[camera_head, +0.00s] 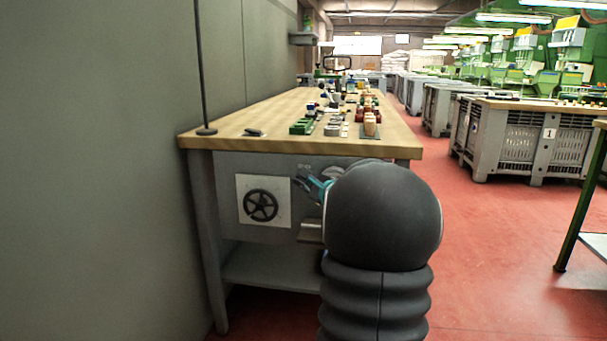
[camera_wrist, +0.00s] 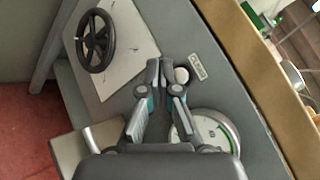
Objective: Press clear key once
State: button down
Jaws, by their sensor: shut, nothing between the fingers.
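My gripper (camera_wrist: 159,70) is shut and empty, its fingertips together in front of the grey front panel (camera_wrist: 190,35) of the workbench. In the head view, part of my gripper (camera_head: 316,188) shows beside my dark arm, which hides much of the panel. A small round white button (camera_wrist: 181,75) is just right of the fingertips in the wrist view, with a small pale plate (camera_wrist: 198,66) beside it. I cannot read any marking that names a clear key. Whether the fingertips touch the panel cannot be told.
A black handwheel (camera_wrist: 96,40) on a white plate (camera_wrist: 131,45) is left of my gripper. A round dial with a green mark (camera_wrist: 226,123) is at lower right. The wooden benchtop (camera_head: 231,131) carries several small items. Red floor (camera_head: 500,230) is open to the right.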

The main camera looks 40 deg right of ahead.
jog(key=shift+w+d, duration=0.45)
jog(key=shift+d, duration=0.05)
jog(key=shift+d, duration=0.1)
dwell(1.1)
jog(key=shift+w+d, duration=0.2)
jog(key=shift+w, duration=0.05)
jog(key=shift+w+d+b, duration=0.3)
jog(key=shift+d, duration=0.05)
dwell(0.9)
jog(key=shift+s+a, duration=0.1)
jog(key=shift+s+a+b, duration=0.5)
jog(key=shift+a+b, duration=0.1)
jog(key=shift+b, duration=0.1)
